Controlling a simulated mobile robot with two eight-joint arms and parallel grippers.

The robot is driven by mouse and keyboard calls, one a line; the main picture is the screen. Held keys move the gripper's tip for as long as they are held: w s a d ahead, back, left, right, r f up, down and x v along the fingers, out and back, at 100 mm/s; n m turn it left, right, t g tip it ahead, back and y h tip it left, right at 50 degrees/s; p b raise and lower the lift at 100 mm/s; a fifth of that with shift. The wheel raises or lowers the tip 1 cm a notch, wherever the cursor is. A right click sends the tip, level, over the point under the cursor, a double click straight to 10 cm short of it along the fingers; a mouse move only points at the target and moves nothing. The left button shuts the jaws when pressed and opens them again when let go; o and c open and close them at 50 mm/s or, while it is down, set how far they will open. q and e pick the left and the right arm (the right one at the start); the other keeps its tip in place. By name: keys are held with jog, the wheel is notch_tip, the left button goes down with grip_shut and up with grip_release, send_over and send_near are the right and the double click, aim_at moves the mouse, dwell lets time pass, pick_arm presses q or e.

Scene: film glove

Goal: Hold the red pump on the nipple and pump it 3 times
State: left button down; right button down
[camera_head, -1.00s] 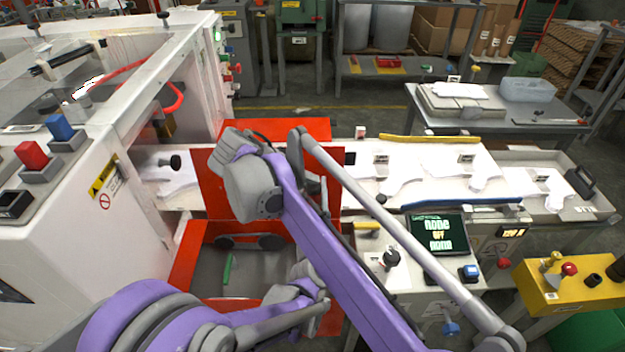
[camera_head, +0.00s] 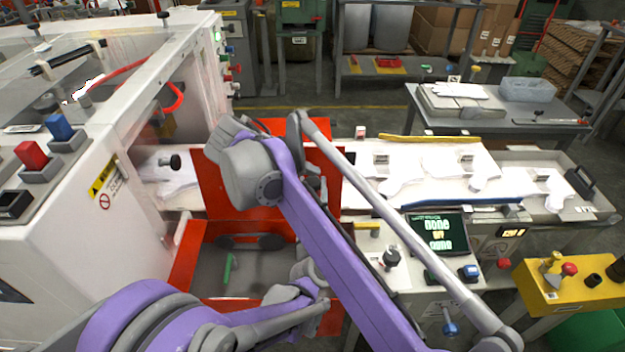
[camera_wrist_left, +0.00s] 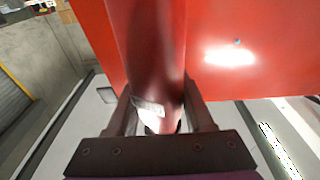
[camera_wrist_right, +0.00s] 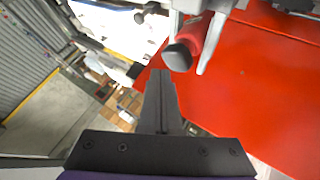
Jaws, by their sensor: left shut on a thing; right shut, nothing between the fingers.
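The red pump (camera_wrist_left: 155,50) is a glossy red cylinder between the fingers of my left gripper (camera_wrist_left: 160,103), which is shut on it. A pale label shows on its barrel. In the right wrist view the pump (camera_wrist_right: 205,35) shows its rounded dark end, beside grey fingers and close to the red panel. My right gripper (camera_wrist_right: 160,90) is shut and empty, apart from the pump and below its dark end in that picture. My arms hide the pump and the fingertips in the head view. I cannot make out the nipple or whether the pump touches it.
A red panel (camera_head: 212,183) stands upright behind my arms, above a red-sided bin (camera_head: 190,258). A white machine (camera_head: 60,240) stands at the left. A belt with white film gloves (camera_head: 440,160) runs right. A control screen (camera_head: 437,235) and a yellow box (camera_head: 560,292) are at the right.

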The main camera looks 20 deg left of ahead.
jog(key=shift+r, duration=2.5)
jog(key=v, duration=1.2)
